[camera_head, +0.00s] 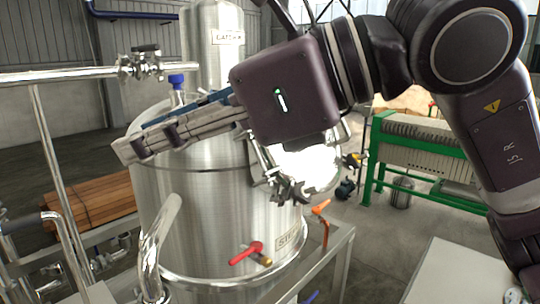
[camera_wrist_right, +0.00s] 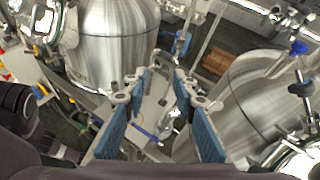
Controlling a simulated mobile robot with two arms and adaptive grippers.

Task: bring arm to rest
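My right arm comes in from the upper right in the head view. Its gripper (camera_head: 138,148) points left, in front of the upper wall of a large steel tank (camera_head: 190,215). In the right wrist view the two blue-padded fingers of this gripper (camera_wrist_right: 160,90) stand apart with nothing between them. Whether the fingers touch the tank cannot be told. My left gripper is in neither view.
The tank has a red-handled valve (camera_head: 246,253) and an orange-handled valve (camera_head: 321,207). Steel pipes (camera_head: 60,190) run at the left. A green-framed press (camera_head: 420,150) stands at the back right. Brown boards (camera_head: 97,205) lie at the left; grey floor is open at the right.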

